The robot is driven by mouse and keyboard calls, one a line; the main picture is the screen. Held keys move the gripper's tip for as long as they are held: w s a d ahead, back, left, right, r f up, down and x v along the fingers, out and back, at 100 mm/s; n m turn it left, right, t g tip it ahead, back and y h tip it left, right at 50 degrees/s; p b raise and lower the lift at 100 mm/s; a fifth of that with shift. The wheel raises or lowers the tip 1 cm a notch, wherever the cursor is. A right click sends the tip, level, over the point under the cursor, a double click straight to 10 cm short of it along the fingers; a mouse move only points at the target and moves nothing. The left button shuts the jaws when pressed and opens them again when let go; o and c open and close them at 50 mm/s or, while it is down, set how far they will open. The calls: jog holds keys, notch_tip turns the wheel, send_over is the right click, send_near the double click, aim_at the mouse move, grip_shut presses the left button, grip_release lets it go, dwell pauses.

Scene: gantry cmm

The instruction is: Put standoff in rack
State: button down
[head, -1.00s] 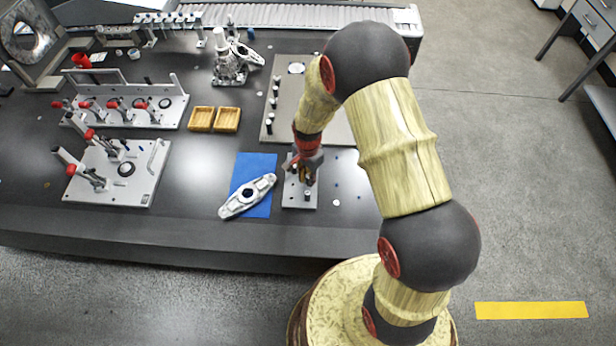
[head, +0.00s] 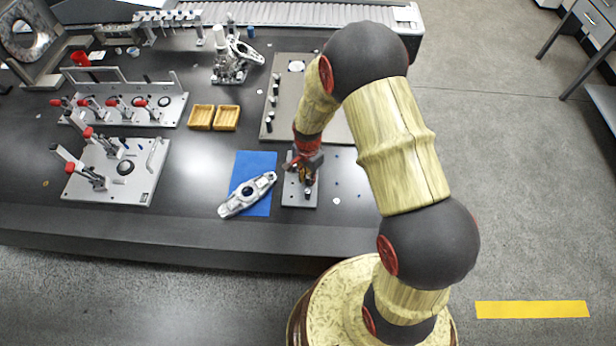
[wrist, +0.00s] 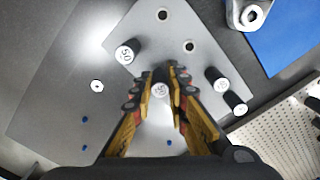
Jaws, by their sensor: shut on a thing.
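My gripper (wrist: 168,76) is shut on a dark standoff (wrist: 160,91) with a pale top marked 50; in the head view my gripper (head: 303,176) is low over the small grey plate. This plate, seemingly the rack (wrist: 145,30), has two empty holes at its far end in the wrist view. Another standoff (wrist: 125,54) stands to the left of my fingers, and two more (wrist: 217,80) stand to the right. The rack also shows in the head view (head: 292,198), partly covered by my gripper. The held standoff's lower end is hidden, so I cannot tell whether it is in a hole.
A blue mat (head: 262,166) with a metal bracket (head: 247,195) lies left of the rack. A larger perforated plate (head: 310,125) with several standoffs lies behind. A white washer (wrist: 97,86) and small blue bits lie on the table nearby. Clamp fixtures and two wooden trays (head: 226,118) are farther left.

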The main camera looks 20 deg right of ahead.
jog(key=shift+f, duration=0.25)
jog(key=c, duration=1.7)
grip_release()
jog(key=shift+o, duration=0.2)
notch_tip(320, 180, up, 12)
